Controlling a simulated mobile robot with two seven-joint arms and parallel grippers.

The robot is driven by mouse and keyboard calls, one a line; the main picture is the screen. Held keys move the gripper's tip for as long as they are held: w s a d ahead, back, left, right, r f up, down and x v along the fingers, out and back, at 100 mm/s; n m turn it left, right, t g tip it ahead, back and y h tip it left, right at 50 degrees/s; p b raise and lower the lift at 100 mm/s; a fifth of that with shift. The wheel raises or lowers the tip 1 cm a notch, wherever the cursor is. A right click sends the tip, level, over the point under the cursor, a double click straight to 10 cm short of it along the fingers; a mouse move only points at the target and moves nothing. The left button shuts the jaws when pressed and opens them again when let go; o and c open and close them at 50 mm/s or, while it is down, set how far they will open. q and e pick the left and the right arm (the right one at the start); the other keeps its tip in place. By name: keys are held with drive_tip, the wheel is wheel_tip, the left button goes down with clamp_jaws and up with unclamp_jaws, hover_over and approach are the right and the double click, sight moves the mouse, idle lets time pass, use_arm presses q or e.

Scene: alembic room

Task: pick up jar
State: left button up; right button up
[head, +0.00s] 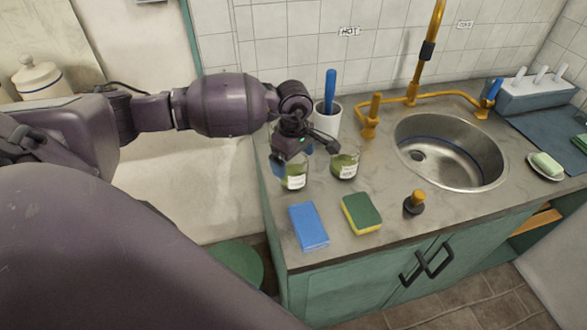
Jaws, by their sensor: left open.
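Two glass jars with green contents and white labels stand on the grey countertop. The left jar (294,180) is right below my left gripper (293,157), which partly hides its top. The right jar (344,166) stands just beside it, near a gripper part reaching to the right. My left gripper is open and points down over the left jar; whether its fingers are around the jar or above it is hard to tell. My right gripper does not show.
A blue sponge (308,226) and a green-yellow sponge (361,214) lie in front of the jars. A white cup (327,118) with a blue-handled brush stands behind. The sink (450,150) and yellow tap (429,52) are to the right. A small dark-and-yellow stopper (414,202) stands near the front edge.

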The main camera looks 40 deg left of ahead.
use_arm(q)
drive_tip(key=shift+f, duration=1.15)
drive_tip(key=c, duration=0.9)
